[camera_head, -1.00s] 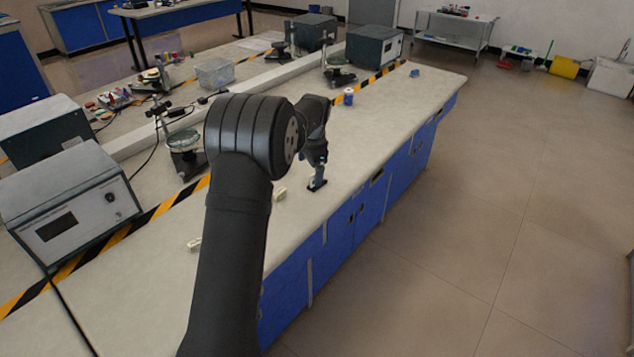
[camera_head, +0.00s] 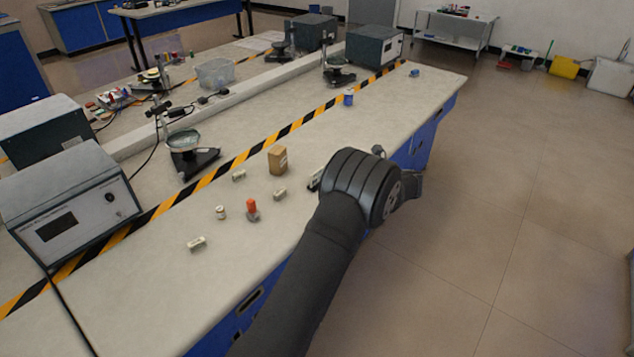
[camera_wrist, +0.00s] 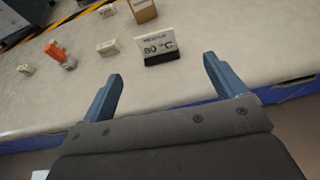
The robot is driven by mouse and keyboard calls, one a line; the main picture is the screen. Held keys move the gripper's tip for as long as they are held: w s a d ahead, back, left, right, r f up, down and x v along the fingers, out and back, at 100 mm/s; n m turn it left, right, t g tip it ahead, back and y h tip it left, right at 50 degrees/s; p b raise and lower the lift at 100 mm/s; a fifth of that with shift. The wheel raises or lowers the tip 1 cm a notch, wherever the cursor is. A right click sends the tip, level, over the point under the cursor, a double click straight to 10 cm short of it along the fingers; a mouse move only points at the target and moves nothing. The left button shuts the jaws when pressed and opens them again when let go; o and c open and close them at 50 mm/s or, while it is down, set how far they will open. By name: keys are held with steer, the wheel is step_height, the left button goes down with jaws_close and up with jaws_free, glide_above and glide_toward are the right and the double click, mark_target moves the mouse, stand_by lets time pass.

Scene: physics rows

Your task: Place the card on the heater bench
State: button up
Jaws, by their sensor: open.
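A small white card (camera_wrist: 157,43) with black print reading about "80 °C" stands upright in a dark base on the pale bench top (camera_head: 340,125), near its front edge. In the head view the card (camera_head: 315,180) is partly hidden by my arm. My gripper (camera_wrist: 163,67) is open and empty; its two blue-grey fingers point toward the card, which stands beyond the tips, apart from them. In the head view my arm hides the fingers. I cannot tell which thing is the heater bench; a grey box with a dark display (camera_head: 75,215) stands at the left.
A black-and-yellow stripe (camera_head: 240,158) runs along the bench.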

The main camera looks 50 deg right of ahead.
steer(key=x, duration=0.9)
steer(key=shift+w+f, duration=0.2)
steer(key=shift+w, duration=0.15)
steer(key=x, duration=0.3)
steer(key=a+x, duration=0.1)
steer(key=x, duration=0.1)
steer(key=shift+f, duration=0.1)
steer(key=c, duration=1.1)
steer(key=shift+c, duration=0.2)
step_height(320, 180, up, 5)
steer(key=shift+f, duration=0.2)
steer(key=r+v, duration=0.1)
steer(key=v, duration=1.2)
steer(key=shift+w+d+r, duration=0.25)
steer(key=shift+d+r, duration=0.05)
